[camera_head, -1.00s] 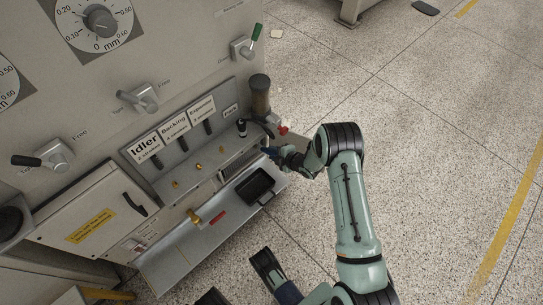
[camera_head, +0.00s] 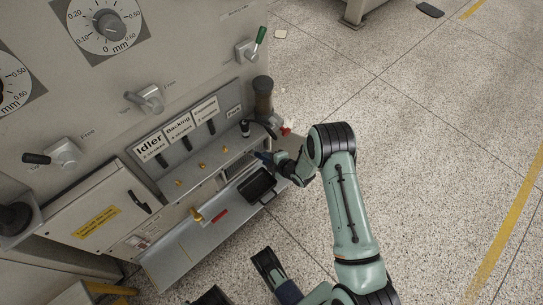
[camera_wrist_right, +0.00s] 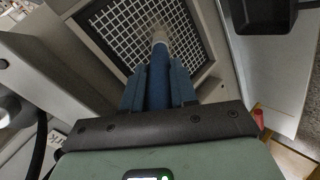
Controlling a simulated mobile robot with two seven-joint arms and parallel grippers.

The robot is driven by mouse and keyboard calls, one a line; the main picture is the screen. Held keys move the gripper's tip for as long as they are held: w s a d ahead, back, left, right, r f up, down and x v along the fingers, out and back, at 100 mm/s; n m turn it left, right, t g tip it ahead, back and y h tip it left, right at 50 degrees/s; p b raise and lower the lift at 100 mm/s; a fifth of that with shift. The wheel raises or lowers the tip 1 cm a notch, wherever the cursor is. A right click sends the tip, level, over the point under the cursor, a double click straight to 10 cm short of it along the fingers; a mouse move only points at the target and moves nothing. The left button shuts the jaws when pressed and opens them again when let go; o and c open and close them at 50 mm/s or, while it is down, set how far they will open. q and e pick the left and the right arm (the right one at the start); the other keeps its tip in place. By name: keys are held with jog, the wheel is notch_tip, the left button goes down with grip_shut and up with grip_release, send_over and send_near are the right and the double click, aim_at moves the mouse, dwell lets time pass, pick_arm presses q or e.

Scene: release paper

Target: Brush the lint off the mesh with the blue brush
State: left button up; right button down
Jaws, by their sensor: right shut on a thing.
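My right gripper (camera_head: 268,157) is at the right end of the machine's ledge, beside the label panel. In the right wrist view, its blue fingers (camera_wrist_right: 158,92) are shut on the blue brush (camera_wrist_right: 158,82), with the handle between them. The brush's pale tip (camera_wrist_right: 159,42) points away from the gripper, over the mesh (camera_wrist_right: 118,28). I cannot tell whether the tip touches it. The mesh is a light grid over a dark opening in a grey frame. I cannot make out lint clearly.
A black tray (camera_head: 258,185) sits on the ledge (camera_head: 178,252), close to my right gripper. Levers and labels (camera_head: 178,127) line the panel above. A dark cylindrical post (camera_head: 263,92) stands at the panel's right end. The speckled floor (camera_head: 430,130) to the right is open.

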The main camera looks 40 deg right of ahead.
jog(key=a+r+p, duration=0.1)
jog(key=a+p, duration=0.1)
jog(key=a, duration=0.6)
jog(key=d+b, duration=0.2)
jog(key=d, duration=1)
jog(key=shift+w+d+b, duration=0.25)
jog(key=shift+d+b, duration=0.1)
jog(key=shift+b, duration=0.05)
dwell(1.4)
jog(key=shift+r, duration=0.1)
jog(key=s+p, duration=0.2)
jog(key=s, duration=0.4)
jog(key=shift+d, duration=0.2)
jog(key=shift+s, duration=0.15)
